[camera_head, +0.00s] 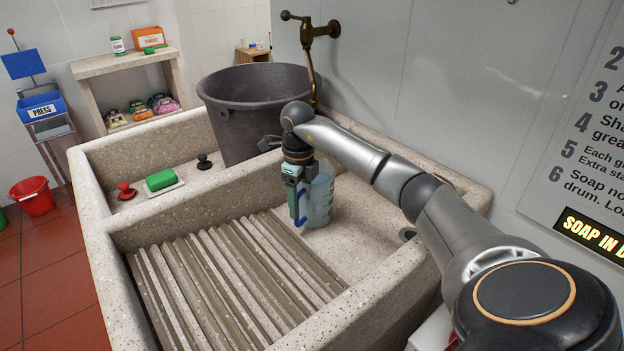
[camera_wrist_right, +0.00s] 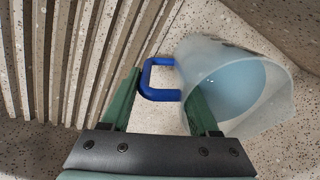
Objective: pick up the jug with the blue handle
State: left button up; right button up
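The jug (camera_head: 319,201) is translucent pale blue and stands upright in the washboard basin, right of the ribbed slope. In the right wrist view the jug (camera_wrist_right: 235,85) shows its open rim and a bluish inside. Its blue handle (camera_wrist_right: 160,80) sticks out toward the ribs. My right gripper (camera_head: 296,190) points down at the jug's handle side. In the right wrist view its two green fingers (camera_wrist_right: 165,92) are apart, with the handle in the gap between them; I see no finger closed on it. My left gripper is in neither view.
A big dark bucket (camera_head: 265,105) stands behind the jug, below a brass tap (camera_head: 312,30). A green soap (camera_head: 160,180) and two plugs, red (camera_head: 126,190) and black (camera_head: 204,162), lie in the left basin. Ribbed stone (camera_head: 220,275) fills the front.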

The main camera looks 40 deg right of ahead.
grip_shut()
dwell(0.3)
jog(key=shift+w+r, duration=0.1)
jog(key=shift+r, duration=0.05)
jog(key=shift+r, duration=0.1)
dwell(0.3)
